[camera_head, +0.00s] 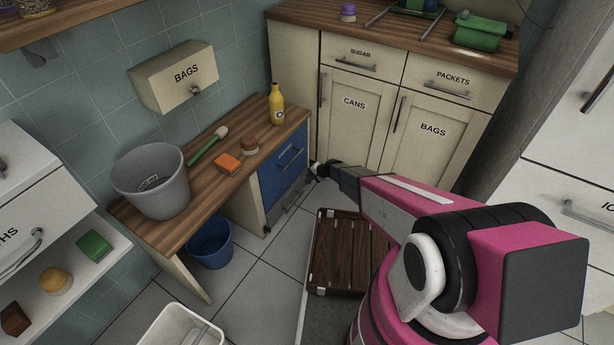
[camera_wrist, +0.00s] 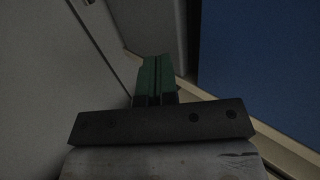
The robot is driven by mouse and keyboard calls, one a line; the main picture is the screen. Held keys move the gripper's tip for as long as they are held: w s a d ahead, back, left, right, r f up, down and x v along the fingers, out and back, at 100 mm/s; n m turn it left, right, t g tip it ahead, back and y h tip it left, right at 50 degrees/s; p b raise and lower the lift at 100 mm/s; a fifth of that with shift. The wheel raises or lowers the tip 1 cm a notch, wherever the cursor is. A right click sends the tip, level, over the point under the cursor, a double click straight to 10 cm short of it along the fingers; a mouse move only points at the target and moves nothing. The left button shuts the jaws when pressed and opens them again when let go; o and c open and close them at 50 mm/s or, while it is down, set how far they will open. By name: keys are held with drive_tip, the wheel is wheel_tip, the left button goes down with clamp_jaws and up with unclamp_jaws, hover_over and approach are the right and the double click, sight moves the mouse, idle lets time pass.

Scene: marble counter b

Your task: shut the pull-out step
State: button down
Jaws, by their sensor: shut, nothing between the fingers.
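A low grey front with a bar handle (camera_head: 290,207) shows at floor level under the blue cabinet (camera_head: 283,170); it appears to be the pull-out step. How far it stands out is hard to tell. My gripper (camera_head: 317,170) is beside the blue cabinet's right side, in front of the cream cupboards, and appears higher than the grey front. In the wrist view its dark green fingers (camera_wrist: 156,80) are together with nothing between them. A blue panel (camera_wrist: 265,60) fills the right of that view. Contact with any surface cannot be made out.
A brown slatted wooden platform (camera_head: 340,252) lies low beneath my arm. A blue bucket (camera_head: 210,243) stands under the wooden counter, and a white bin (camera_head: 180,328) is at the front. Cream cupboards (camera_head: 350,120) close off the back. Tiled floor (camera_head: 262,285) is open between bucket and platform.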

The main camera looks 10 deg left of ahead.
drive_tip(key=v, duration=1.1)
drive_tip(key=shift+s+d+f, duration=0.15)
drive_tip(key=shift+d+f, duration=0.15)
drive_tip(key=s+d+r+n+g+h, duration=0.1)
drive_tip(key=s+d+r+h, duration=0.2)
drive_tip(key=s+d+r, duration=0.4)
drive_tip(key=s+d+r+n+g+h, duration=0.1)
drive_tip(key=s+d+r+n+h, duration=0.1)
drive_tip(key=s+d+r, duration=0.6)
drive_tip(key=s+d+r+n+g+h, duration=0.1)
drive_tip(key=s+d+r+h, duration=0.2)
drive_tip(key=s+d+r, duration=0.5)
wheel_tip(320, 180, up, 11)
drive_tip(key=d, duration=0.3)
drive_tip(key=shift+n+g+h, duration=0.3)
drive_tip(key=shift+a, duration=0.2)
